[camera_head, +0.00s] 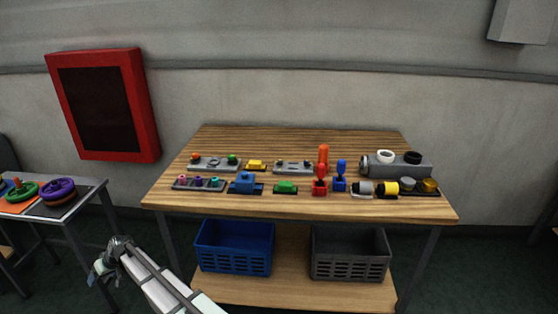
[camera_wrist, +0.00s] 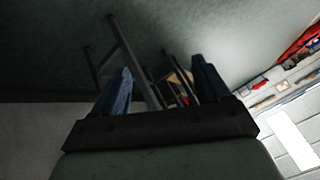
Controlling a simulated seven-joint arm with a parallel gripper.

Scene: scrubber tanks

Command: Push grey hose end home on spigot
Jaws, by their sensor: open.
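A short grey cylinder with a dark end (camera_head: 364,188), which looks like the grey hose end, lies at the front right of the wooden table, beside a similar yellow and black one (camera_head: 385,188). Behind them is a long grey tank-like block (camera_head: 400,166) with a white ring and a black ring on top. I cannot make out the spigot or how far the hose end is on it. My gripper (camera_wrist: 160,85) is open and empty in the wrist view. In the head view my gripper (camera_head: 103,268) is low at the left, off the table and far from the hose end.
The wooden table (camera_head: 300,138) holds several small fixtures, including red and blue upright pieces (camera_head: 320,182). A blue basket (camera_head: 234,248) and a dark grey basket (camera_head: 350,255) stand on the lower shelf. A side table with coloured wheels (camera_head: 57,190) is at left. A red cabinet (camera_head: 104,105) hangs on the wall.

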